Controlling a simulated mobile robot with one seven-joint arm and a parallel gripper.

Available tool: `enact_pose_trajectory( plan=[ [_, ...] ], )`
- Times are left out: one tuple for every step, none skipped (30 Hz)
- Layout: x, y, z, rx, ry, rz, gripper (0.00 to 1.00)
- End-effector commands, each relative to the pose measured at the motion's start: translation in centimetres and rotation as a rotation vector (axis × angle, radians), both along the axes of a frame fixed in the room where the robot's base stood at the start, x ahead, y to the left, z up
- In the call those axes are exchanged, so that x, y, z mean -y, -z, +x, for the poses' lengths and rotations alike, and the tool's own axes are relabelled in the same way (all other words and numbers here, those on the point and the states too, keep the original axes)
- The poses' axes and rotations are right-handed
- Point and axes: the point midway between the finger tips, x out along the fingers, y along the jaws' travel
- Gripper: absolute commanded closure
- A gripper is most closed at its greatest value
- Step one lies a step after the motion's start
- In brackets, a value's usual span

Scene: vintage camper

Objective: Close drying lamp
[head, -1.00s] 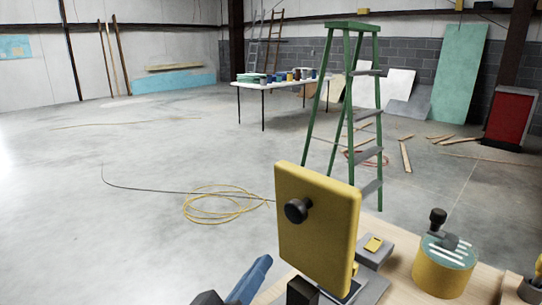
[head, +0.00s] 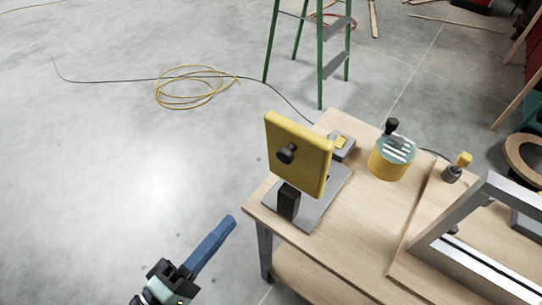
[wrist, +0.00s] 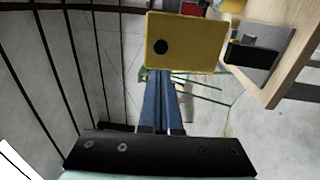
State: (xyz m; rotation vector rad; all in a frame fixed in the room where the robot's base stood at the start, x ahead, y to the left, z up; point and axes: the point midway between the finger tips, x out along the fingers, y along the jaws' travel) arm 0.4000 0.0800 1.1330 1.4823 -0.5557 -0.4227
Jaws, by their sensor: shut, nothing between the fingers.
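The drying lamp is a yellow square panel (head: 312,163) with a round black knob (head: 286,153) on its face. It stands nearly upright on a black post (head: 288,202) and a grey base plate (head: 318,212) at the left corner of the wooden bench. My gripper (head: 231,221) has blue fingers pressed together and empty. It is off the bench's left edge, left of and below the lamp in the head view. In the wrist view, the panel (wrist: 200,42) with its knob (wrist: 160,46) lies just beyond the fingertips (wrist: 158,73). No contact is clear.
The wooden bench (head: 350,235) also holds a yellow tin (head: 390,165) with a teal lid, a small grey block (head: 343,143) and a metal frame (head: 440,240). A green ladder (head: 335,65) and a coiled yellow cable (head: 185,90) are behind.

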Motion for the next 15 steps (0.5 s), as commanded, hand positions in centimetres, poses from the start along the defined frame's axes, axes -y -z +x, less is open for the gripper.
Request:
enact_pose_trajectory(
  plan=[
    [0.5,-0.2,0.5,0.001,0.003,0.0,1.0],
    [0.7,-0.3,0.9,0.0,0.004,0.0,1.0],
    [1.1,-0.4,1.4,0.0,0.004,-0.001,1.0],
    [1.5,-0.5,1.9,0.0,0.005,0.0,1.0],
    [1.8,-0.6,2.4,0.001,0.004,0.0,1.0],
    [2.4,-0.7,3.1,0.0,0.006,0.0,1.0],
    [2.8,-0.7,3.6,-0.001,0.005,0.001,1.0],
    [3.2,-0.9,4.2,0.0,0.005,0.0,1.0],
    [3.7,-1.0,4.9,0.001,0.006,0.0,1.0],
    [4.1,-1.0,5.4,0.0,0.005,0.0,1.0],
    [4.5,-1.0,6.0,0.001,0.005,0.003,1.0],
    [4.9,-1.1,6.7,0.0,0.005,0.002,1.0],
    [5.3,-1.2,7.2,0.0,0.004,0.002,1.0],
    [5.6,-1.2,7.6,0.0,0.005,0.002,1.0],
    [6.0,-1.3,8.2,0.0,0.003,0.002,1.0]
  ],
)
